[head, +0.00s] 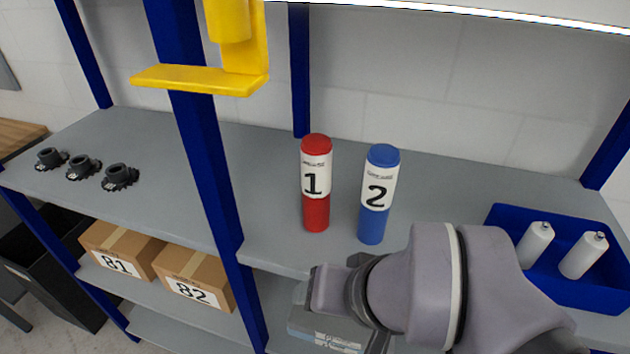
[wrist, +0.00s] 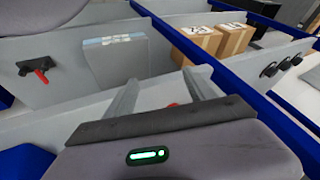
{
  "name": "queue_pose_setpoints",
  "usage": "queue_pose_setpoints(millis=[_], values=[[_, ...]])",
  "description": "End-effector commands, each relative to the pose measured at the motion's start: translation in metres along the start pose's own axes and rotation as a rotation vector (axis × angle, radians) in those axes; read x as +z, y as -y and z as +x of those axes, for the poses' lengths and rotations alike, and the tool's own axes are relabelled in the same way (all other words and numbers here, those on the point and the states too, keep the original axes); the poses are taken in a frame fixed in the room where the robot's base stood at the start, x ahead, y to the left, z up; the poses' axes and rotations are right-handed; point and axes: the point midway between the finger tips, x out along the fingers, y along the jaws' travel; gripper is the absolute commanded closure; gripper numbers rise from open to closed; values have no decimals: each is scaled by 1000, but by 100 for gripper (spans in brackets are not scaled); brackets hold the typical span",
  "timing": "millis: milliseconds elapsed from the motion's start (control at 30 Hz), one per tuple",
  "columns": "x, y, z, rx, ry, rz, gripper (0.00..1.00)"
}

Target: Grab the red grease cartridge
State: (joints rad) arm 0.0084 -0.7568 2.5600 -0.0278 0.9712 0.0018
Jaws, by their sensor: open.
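The red grease cartridge (head: 316,212), marked 1, stands upright on the grey shelf in the head view. The blue cartridge (head: 371,225), marked 2, stands upright to its right, a gap apart. My arm is at the lower right of the head view, in front of the cartridges, and my gripper's fingers cannot be made out there. In the wrist view my gripper (wrist: 157,92) is open, its two grey fingers spread. A small red patch shows low between the fingers; I cannot tell what it is. No cartridge is clearly visible in the wrist view.
A blue bin (head: 503,216) with white bottles stands at the right. A yellow bracket (head: 198,79) hangs at the upper left. Blue posts (head: 205,160) divide the shelf. Black parts (head: 120,176) lie far left. Cardboard boxes (head: 196,283) sit on the lower shelf.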

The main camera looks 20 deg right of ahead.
Motion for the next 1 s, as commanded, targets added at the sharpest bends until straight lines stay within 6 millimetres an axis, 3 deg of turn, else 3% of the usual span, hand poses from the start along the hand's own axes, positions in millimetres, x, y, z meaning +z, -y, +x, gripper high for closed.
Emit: queue_pose_setpoints(millis=[200, 300, 400, 600, 800, 1000], values=[[0, 0, 0, 0, 0, 0, 36], [-5, 5, -2, 29, 21, -23, 28], [-34, 21, -11, 161, 38, -83, 28], [-92, 58, -25, 332, -90, -92, 28], [-136, 54, -8, 343, -100, -83, 28], [-164, 52, 4, 341, -100, -86, 28]])
